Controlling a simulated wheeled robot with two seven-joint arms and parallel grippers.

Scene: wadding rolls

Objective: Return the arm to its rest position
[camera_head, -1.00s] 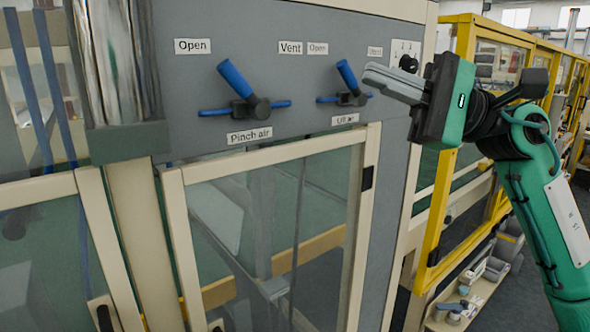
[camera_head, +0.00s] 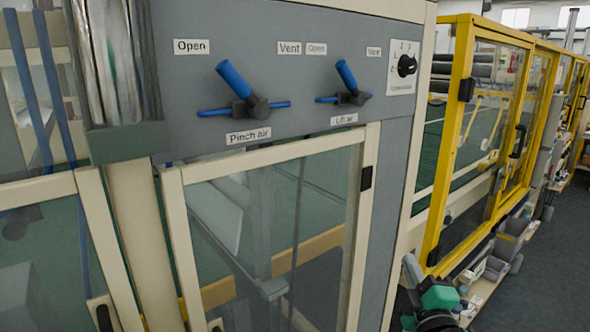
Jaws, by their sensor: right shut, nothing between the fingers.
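My right gripper (camera_head: 412,270) is low in the view, right of centre, at the bottom edge. Its pale grey fingers point up and to the left, and part of its green and black body shows behind them. It is shut and empty, and apart from the grey control panel (camera_head: 300,20). The rest of my right arm is mostly out of the picture. My left gripper is not in view.
The panel carries the Pinch air valve (camera_head: 238,90) and the Lift air valve (camera_head: 346,84), both with blue handles, and a black rotary knob (camera_head: 407,66). A yellow-framed guard (camera_head: 446,150) stands at right. A low shelf with small items (camera_head: 495,268) lies beside my gripper.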

